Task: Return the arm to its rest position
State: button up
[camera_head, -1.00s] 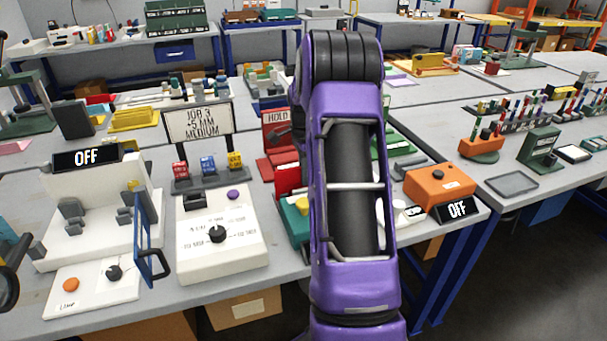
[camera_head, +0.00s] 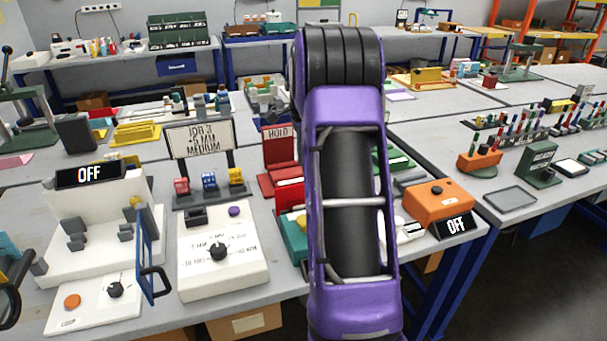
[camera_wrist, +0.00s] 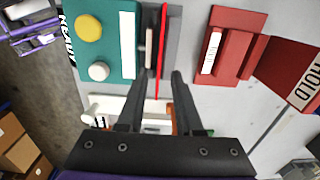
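My purple arm with black joints stands upright in the middle of the head view. My gripper is hidden behind it there. In the wrist view my gripper (camera_wrist: 158,82) shows two dark fingers with a clear gap between them. It is open and appears empty, above the bench top. Below it is a teal box (camera_wrist: 117,67) with a yellow button (camera_wrist: 88,27) and a white button (camera_wrist: 99,71). A red holder (camera_wrist: 237,45) with a HOLD sign (camera_wrist: 302,92) lies to the right of the fingers. In the head view the arm partly covers the teal box (camera_head: 291,243).
A white dial box (camera_head: 205,280) and a white machine with an OFF display (camera_head: 90,174) stand left of my arm. The job sign (camera_head: 199,139) is behind them. An orange box (camera_head: 440,200) with another OFF display (camera_head: 458,225) is at the right.

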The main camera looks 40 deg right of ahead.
jog(key=shift+r, duration=1.05)
